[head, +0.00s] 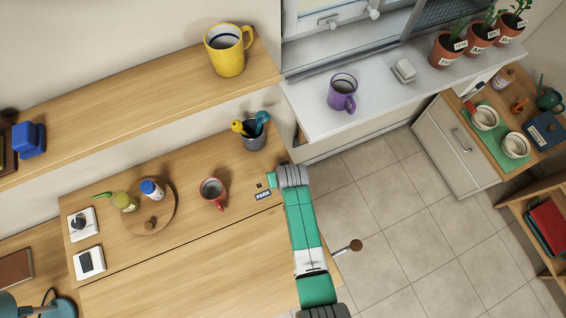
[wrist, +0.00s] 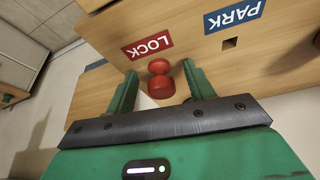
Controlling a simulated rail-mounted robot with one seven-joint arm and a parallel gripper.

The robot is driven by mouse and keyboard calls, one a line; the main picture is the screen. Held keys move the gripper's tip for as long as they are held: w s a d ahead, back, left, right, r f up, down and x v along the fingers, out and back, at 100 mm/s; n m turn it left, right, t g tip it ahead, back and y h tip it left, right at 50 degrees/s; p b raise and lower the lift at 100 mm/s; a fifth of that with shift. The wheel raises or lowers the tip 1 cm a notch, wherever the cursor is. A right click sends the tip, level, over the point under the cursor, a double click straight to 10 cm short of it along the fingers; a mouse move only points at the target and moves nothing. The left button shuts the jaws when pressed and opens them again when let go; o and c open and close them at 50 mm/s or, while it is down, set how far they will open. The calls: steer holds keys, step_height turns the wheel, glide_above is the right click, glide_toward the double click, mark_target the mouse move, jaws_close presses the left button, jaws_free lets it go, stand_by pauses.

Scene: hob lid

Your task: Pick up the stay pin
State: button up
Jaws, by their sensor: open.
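The stay pin (wrist: 161,86) is red with a rounded head. In the wrist view it stands just below the red LOCK label (wrist: 147,45). My gripper (wrist: 159,70) is open, with its two green fingers on either side of the pin. I see gaps between the pin and both fingers. How deep the pin sits, and its lower part, I cannot tell. In the head view my arm hides the pin and the LOCK label. The blue PARK label (wrist: 235,14) is to the right, with an empty square hole (wrist: 230,43) below it.
A red mug (head: 212,190), a utensil pot (head: 254,138) and a round wooden board (head: 160,222) with bottles stand on the counter. The front of the counter (head: 190,280) is clear.

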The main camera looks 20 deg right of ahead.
steer(key=c, duration=1)
step_height(320, 180, up, 10)
steer(key=shift+r+p, duration=0.1)
steer(key=shift+p, duration=1.1)
